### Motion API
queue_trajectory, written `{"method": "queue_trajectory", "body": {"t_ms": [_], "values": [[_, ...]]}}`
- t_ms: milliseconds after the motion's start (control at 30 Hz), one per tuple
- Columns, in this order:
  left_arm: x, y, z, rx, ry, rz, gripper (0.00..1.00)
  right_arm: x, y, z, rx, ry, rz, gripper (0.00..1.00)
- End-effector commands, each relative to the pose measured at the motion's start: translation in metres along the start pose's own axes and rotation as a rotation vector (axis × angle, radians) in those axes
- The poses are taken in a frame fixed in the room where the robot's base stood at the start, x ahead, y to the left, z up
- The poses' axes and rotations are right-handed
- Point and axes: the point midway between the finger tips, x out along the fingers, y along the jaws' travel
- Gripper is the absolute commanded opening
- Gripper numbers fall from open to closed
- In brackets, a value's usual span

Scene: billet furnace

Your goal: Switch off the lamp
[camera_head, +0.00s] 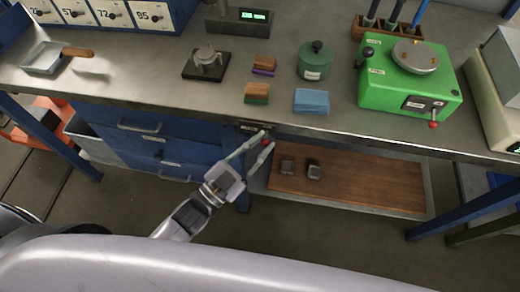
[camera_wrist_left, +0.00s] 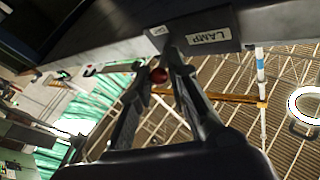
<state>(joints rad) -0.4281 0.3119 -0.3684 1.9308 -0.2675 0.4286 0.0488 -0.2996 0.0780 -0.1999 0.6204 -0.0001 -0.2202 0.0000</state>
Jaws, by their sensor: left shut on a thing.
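A small red ball (camera_head: 264,143) hangs just below the front edge of the workbench. My left gripper (camera_head: 266,139) reaches up to the bench edge with its fingers on either side of the ball, shut on it. In the left wrist view the red ball (camera_wrist_left: 158,75) sits between the two dark fingers, near their tips. A white label reading LAMP (camera_wrist_left: 209,36) is on the bench edge just beside the fingertips. What the ball hangs from is hidden. The lamp itself cannot be made out. My right gripper is in neither view.
The steel bench top (camera_head: 150,92) carries a green machine (camera_head: 385,90), a green canister (camera_head: 314,62), a blue block (camera_head: 310,100) and other small items. Blue drawers (camera_head: 135,145) stand left below it. A wooden lower shelf (camera_head: 360,185) with two small dark blocks lies right.

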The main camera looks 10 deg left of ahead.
Motion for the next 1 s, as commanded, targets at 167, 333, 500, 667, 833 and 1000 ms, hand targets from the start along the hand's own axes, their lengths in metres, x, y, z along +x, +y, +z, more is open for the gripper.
{"method": "queue_trajectory", "body": {"t_ms": [167, 333, 500, 667, 833, 1000], "values": [[-0.0022, 0.0042, 0.0062, 0.034, 0.052, -0.007, 0.0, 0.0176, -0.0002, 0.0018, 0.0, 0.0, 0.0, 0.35], [-0.002, 0.0037, 0.0041, 0.042, 0.061, -0.008, 0.0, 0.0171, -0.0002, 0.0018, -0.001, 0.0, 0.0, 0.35], [-0.0021, 0.0038, 0.0041, 0.041, 0.06, -0.007, 0.0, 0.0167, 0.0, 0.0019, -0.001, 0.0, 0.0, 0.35], [-0.002, 0.0035, 0.004, 0.042, 0.06, -0.008, 0.26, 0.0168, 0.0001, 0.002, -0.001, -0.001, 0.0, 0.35], [-0.0017, 0.0027, 0.0038, 0.042, 0.06, -0.009, 0.35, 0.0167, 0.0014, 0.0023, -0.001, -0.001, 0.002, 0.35], [-0.0016, 0.0022, 0.0036, 0.043, 0.061, -0.01, 0.35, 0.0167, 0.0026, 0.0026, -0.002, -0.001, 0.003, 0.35]]}}
